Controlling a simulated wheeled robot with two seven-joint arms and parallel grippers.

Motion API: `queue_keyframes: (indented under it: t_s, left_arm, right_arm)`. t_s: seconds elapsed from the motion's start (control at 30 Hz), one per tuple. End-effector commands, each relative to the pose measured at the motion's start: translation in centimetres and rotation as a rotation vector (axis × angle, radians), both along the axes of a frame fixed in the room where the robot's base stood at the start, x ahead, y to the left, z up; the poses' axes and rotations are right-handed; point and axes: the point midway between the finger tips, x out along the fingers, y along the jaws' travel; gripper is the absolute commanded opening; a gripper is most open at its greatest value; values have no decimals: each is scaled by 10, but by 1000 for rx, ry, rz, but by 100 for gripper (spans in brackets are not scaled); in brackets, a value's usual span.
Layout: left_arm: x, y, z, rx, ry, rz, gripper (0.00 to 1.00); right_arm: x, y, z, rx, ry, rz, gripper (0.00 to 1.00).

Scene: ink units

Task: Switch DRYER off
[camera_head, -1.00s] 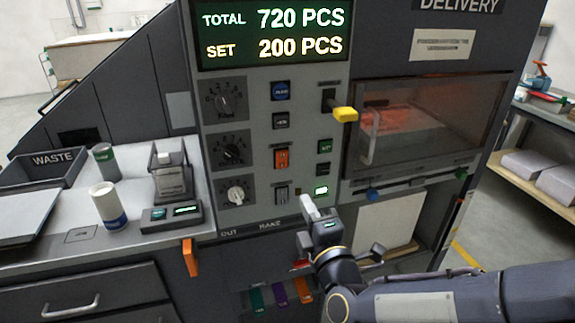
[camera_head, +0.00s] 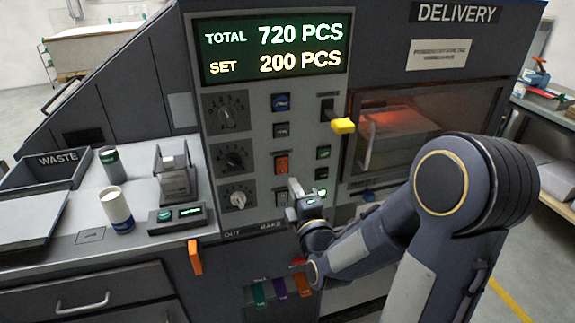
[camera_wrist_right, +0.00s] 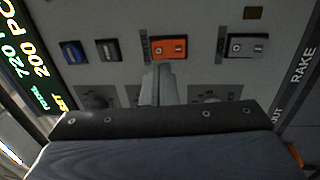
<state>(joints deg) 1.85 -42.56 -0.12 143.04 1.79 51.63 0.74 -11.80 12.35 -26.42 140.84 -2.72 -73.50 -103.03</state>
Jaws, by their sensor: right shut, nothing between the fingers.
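An orange rocker switch (camera_head: 281,163) is on the grey control panel (camera_head: 255,145); it also shows in the right wrist view (camera_wrist_right: 180,47). A grey rocker switch (camera_wrist_right: 255,46) is beside it in the wrist view, and mostly visible below it in the head view (camera_head: 281,198). Their small labels are not readable, so I cannot tell which is DRYER. My right gripper (camera_head: 294,187) is shut and empty in front of the panel. In the wrist view its fingertips (camera_wrist_right: 160,72) are just below the orange switch; contact is not clear. My left gripper is not in view.
Dials (camera_head: 232,157) line the panel's left side. A yellow-handled lever (camera_head: 343,125) sticks out at upper right, near the delivery window (camera_head: 405,125). A cup (camera_head: 117,208) and a small device (camera_head: 178,217) stand on the left counter.

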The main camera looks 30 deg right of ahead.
Motion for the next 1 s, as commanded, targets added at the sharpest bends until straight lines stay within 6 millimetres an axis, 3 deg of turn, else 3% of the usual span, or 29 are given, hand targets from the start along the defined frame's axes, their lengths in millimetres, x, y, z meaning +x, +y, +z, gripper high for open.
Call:
queue_keyframes:
  t_s: [0.1,0.33,1.0]
  left_arm:
    - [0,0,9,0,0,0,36]
    - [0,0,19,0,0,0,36]
    - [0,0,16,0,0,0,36]
  right_arm:
    - [24,-6,5,-3,1,0,0]
    - [53,-12,8,-1,2,1,0]
    - [63,-15,9,1,1,0,0]
